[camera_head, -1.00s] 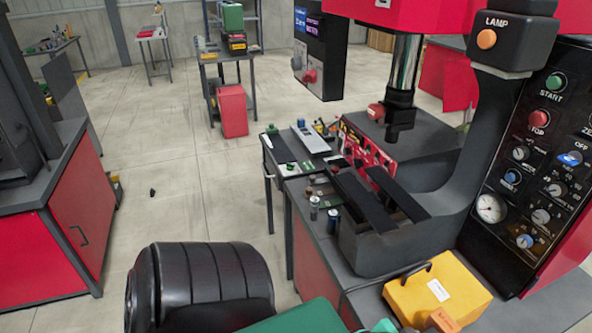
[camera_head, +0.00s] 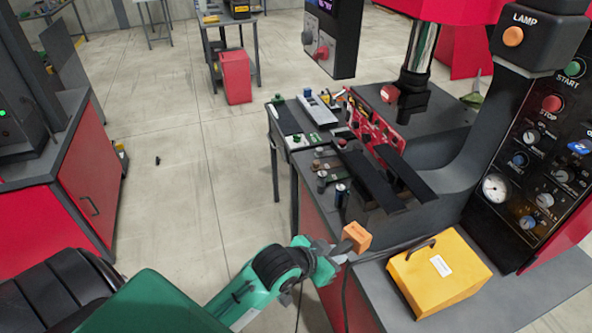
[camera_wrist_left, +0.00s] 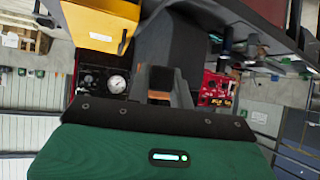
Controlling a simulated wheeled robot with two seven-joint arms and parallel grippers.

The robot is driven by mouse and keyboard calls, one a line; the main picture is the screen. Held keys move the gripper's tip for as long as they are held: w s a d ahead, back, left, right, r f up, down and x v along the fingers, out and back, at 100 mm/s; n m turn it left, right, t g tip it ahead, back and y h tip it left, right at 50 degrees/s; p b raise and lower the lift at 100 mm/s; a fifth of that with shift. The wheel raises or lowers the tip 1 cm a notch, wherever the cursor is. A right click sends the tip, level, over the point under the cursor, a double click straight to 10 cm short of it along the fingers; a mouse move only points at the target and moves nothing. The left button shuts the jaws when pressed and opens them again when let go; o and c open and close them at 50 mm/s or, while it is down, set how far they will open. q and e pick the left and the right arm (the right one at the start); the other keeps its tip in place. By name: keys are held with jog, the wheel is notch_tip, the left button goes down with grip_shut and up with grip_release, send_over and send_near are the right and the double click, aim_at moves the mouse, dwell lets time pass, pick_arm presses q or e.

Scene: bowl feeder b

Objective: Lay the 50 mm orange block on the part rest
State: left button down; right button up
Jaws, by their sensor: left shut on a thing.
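The orange block (camera_head: 357,237) is at the tip of my left gripper (camera_head: 342,247), which is shut on it. In the head view it appears in front of the press bench's near edge, left of the yellow case. I cannot tell its exact height above the bench. In the left wrist view a brown-orange strip of the block (camera_wrist_left: 159,97) shows between the dark fingers, mostly hidden. I cannot tell for sure which thing is the part rest. My right gripper is not in view.
A yellow case (camera_head: 440,273) with a dark handle stands on the press bench. Two dark bars (camera_head: 368,182) lie on the press bed, with small cylinders (camera_head: 341,195) to their left. A red panel with knobs (camera_head: 378,122) stands behind. Open floor (camera_head: 220,190) lies to the left.

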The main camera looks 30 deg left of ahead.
aim_at(352, 239)
pick_arm(q)
jog(key=r+p, duration=0.1)
jog(key=w+r+m+h+p, duration=0.1)
jog(key=r, duration=0.1)
jog(key=r+m+g, duration=0.1)
jog(key=shift+w+r+h+p, duration=0.15)
jog(key=shift+w+h+p, duration=0.15)
jog(key=shift+h+p, duration=0.1)
jog(key=w+a+r+m+h+p, duration=0.1)
jog(key=w+a+r+p, duration=0.2)
jog(key=a+r+p, duration=0.4)
jog(key=a+r, duration=0.2)
jog(key=a, duration=0.3)
jog(key=shift+w+m+g, duration=0.25)
jog(key=shift+m+g, duration=0.05)
jog(key=shift+g, duration=0.1)
jog(key=shift+a+p, duration=0.1)
jog(key=shift+p, duration=0.2)
jog(key=shift+w+d, duration=1.75)
jog(key=shift+w, duration=0.45)
jog(key=shift+w+d, duration=1.7)
jog(key=shift+w, duration=0.5)
jog(key=shift+w+d, duration=1.75)
jog(key=shift+w, duration=0.45)
jog(key=shift+f+b, duration=0.5)
jog(key=shift+f, duration=0.45)
